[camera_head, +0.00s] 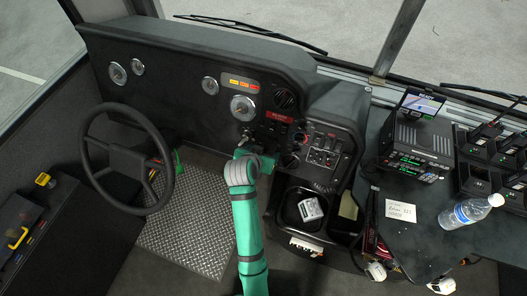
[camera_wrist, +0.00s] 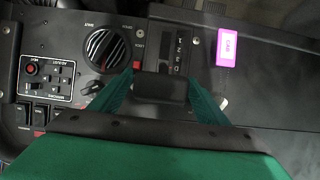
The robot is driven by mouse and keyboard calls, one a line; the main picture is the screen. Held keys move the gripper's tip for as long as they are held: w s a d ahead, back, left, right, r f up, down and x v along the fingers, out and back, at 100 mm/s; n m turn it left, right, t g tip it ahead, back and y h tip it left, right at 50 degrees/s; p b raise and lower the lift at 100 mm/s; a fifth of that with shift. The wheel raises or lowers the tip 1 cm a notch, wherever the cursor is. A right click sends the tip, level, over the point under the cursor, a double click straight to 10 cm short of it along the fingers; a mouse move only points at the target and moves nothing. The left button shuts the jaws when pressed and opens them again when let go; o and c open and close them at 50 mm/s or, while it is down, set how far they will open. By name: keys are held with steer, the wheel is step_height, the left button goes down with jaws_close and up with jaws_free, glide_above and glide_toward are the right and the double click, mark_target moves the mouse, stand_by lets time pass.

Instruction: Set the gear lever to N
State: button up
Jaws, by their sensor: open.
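The gear selector panel (camera_wrist: 176,56) shows in the wrist view as a dark strip with small pale marks beside a slot. A black block (camera_wrist: 160,88), which looks like the gear lever's knob, stands at the near end of this panel. My gripper (camera_wrist: 162,84) is open, with one green finger on each side of the block. I cannot tell whether either finger touches it. In the head view my gripper (camera_head: 250,157) is at the lower dashboard, right of the steering wheel. The lever is not distinct there, and I cannot read its setting.
A round air vent (camera_wrist: 105,47), a switch panel (camera_wrist: 45,82) and a knob (camera_wrist: 92,88) lie left of the lever. A pink tag (camera_wrist: 227,47) lies to its right. The steering wheel (camera_head: 128,148) stands left of my arm; a dark bin (camera_head: 290,207) is on the right.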

steer(key=c, duration=1.5)
steer(key=shift+w+d+r, duration=0.1)
steer(key=shift+w+r, duration=0.25)
steer(key=shift+r, duration=0.5)
steer(key=o, duration=1.5)
steer(key=shift+s, duration=0.1)
steer(key=v, duration=1)
steer(key=shift+s+r, duration=0.25)
steer(key=shift+s, duration=0.05)
steer(key=shift+f, duration=0.1)
